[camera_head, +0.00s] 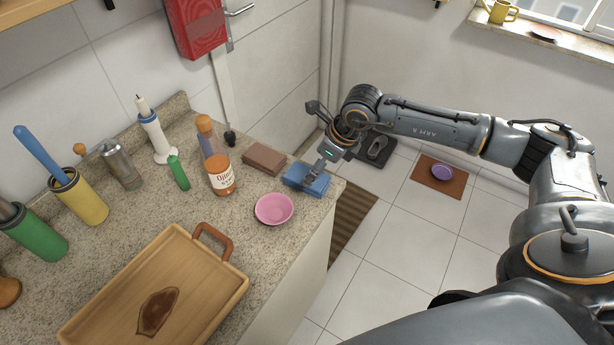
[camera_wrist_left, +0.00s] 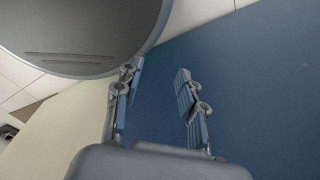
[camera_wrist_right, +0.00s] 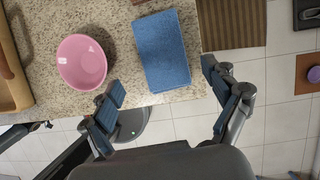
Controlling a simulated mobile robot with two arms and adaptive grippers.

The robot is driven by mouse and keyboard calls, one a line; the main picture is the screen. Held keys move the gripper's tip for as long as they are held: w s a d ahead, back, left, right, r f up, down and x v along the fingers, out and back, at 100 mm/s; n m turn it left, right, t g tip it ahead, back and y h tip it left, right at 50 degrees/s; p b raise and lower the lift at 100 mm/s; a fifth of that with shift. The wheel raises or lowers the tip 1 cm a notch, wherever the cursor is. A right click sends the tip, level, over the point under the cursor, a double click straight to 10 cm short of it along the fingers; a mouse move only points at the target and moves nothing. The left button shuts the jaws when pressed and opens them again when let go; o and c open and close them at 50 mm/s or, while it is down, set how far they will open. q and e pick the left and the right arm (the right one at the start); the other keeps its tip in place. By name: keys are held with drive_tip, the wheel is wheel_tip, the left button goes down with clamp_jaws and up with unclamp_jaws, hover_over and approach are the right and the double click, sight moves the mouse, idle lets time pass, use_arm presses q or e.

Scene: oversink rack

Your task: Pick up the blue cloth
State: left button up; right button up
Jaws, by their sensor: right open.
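The blue cloth (camera_head: 297,176) is a flat folded rectangle lying on the granite counter near its right edge. In the right wrist view the cloth (camera_wrist_right: 162,50) lies flat, beyond and between my spread fingers. My right gripper (camera_head: 316,176) reaches over the counter edge at the cloth and partly covers it in the head view. In the right wrist view the right gripper (camera_wrist_right: 163,85) is open with nothing between its fingers. My left gripper (camera_wrist_left: 155,100) shows only in its own wrist view, open and empty in front of a plain blue surface.
A pink bowl (camera_head: 274,208) and a brown block (camera_head: 264,158) sit close to the cloth. An orange bottle (camera_head: 217,160) stands behind the bowl. A wooden tray (camera_head: 240,290) fills the near counter. Tiled floor (camera_head: 370,260) lies beyond the counter's right edge.

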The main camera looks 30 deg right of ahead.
drive_tip(key=shift+w+a+f+p, duration=0.15)
drive_tip(key=shift+w+f+p, duration=0.1)
drive_tip(key=shift+f+p, duration=0.25)
drive_tip(key=x, duration=0.2)
drive_tip(key=p+x, duration=0.1)
drive_tip(key=shift+w+f, duration=0.25)
drive_tip(key=shift+w, duration=0.1)
drive_tip(key=shift+w+f, duration=0.1)
drive_tip(key=shift+f, duration=0.25)
drive_tip(key=c, duration=1.1)
